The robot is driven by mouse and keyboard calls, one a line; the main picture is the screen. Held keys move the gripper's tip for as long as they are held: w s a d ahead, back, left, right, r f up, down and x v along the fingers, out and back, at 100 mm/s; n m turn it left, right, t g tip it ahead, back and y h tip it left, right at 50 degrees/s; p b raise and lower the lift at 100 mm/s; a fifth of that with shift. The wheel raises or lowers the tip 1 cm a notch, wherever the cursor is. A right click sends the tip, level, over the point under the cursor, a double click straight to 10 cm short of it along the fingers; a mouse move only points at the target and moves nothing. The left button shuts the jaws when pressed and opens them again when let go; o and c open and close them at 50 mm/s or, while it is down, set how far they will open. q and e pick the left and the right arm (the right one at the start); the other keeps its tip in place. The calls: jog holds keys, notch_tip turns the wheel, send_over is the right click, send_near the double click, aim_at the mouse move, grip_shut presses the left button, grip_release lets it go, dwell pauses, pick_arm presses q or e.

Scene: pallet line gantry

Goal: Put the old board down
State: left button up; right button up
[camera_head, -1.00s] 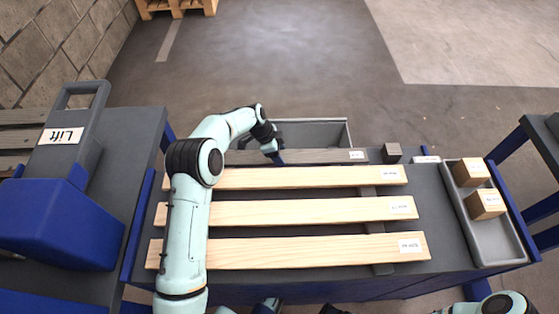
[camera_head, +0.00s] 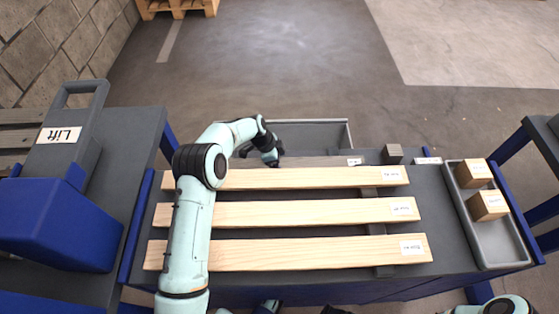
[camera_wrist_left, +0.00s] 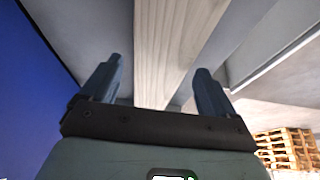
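The old board (camera_head: 315,161) is a grey plank with a white label at its right end. It lies along the far edge of the workbench, just beyond the nearest pale board, which partly hides its near side. In the wrist view the old board (camera_wrist_left: 165,50) runs lengthwise between my fingers. My left gripper (camera_head: 274,160) is over the left part of it. In the wrist view the left gripper's (camera_wrist_left: 160,80) fingers are apart, with gaps beside the board, so it is open. My right gripper is not in view; part of my right arm shows at bottom right.
Three pale boards (camera_head: 300,213) lie across the dark workbench. A grey bin (camera_head: 318,134) is behind it. A small grey block (camera_head: 392,154) stands near the far edge. A grey tray (camera_head: 486,240) with two wooden blocks is at right. A blue lift unit (camera_head: 60,225) stands left.

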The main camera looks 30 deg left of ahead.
pick_arm(q)
jog(key=shift+r, duration=0.1)
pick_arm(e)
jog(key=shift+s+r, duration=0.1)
pick_arm(q)
jog(key=p+v, duration=0.1)
jog(key=v, duration=1.1)
jog(key=shift+p, duration=0.3)
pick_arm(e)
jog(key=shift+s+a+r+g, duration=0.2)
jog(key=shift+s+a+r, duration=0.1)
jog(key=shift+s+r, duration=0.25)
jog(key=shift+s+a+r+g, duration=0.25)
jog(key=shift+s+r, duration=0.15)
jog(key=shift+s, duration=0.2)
pick_arm(q)
jog(key=shift+d, duration=0.1)
